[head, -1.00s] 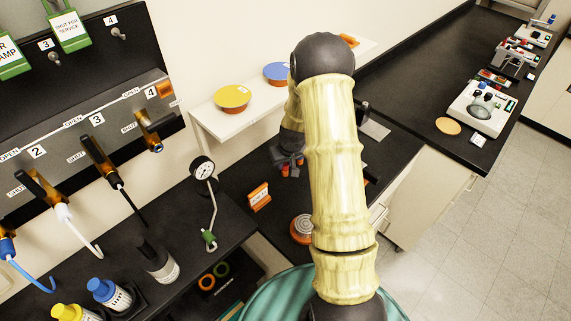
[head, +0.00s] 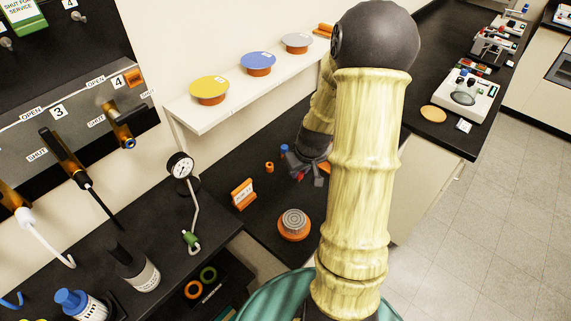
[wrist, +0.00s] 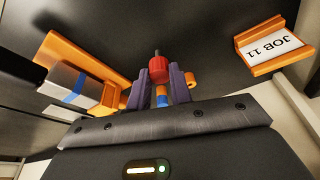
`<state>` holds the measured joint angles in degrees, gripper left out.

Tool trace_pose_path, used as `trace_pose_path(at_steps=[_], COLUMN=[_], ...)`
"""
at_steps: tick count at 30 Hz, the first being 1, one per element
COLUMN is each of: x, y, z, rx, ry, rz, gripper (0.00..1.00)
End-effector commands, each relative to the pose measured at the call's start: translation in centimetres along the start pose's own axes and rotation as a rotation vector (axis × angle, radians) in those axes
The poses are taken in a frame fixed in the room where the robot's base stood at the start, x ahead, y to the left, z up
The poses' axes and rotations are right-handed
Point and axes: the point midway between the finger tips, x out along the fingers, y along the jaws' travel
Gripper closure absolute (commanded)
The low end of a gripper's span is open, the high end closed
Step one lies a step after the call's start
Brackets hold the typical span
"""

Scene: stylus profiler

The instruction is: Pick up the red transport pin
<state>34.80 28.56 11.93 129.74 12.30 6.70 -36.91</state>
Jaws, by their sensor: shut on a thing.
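The red transport pin (wrist: 158,69) shows in the wrist view between the two purple-grey fingertips of my gripper (wrist: 155,82). The fingers are closed on it, and its narrow dark tip points away from the palm. In the head view my gripper (head: 309,167) is over the black bench, left of my arm, and a small bit of the red pin (head: 299,177) shows at its fingers. My gripper hides most of the pin there. I cannot tell exactly how high it is above the bench.
An orange JOB 11 card holder (wrist: 270,52) stands to the right in the wrist view. An orange rack (wrist: 80,62) with a blue-striped block is at left. In the head view an orange-based round disc (head: 294,224) sits on the bench. A white shelf (head: 205,122) runs behind.

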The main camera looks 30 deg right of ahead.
Motion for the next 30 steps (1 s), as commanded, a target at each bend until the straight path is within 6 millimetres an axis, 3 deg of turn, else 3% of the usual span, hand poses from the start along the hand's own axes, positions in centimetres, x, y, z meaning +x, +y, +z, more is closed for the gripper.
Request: trace_pose_path(at_steps=[6, 12, 30], x=[-0.9, -1.4, -1.6], y=[1.5, 2.1, 2.2], z=[3.2, 4.8, 5.2], rx=[0.005, 0.003, 0.0], ry=[0.001, 0.001, 0.0], rz=[0.001, 0.0, -0.001], gripper=[1.0, 1.0, 1.0])
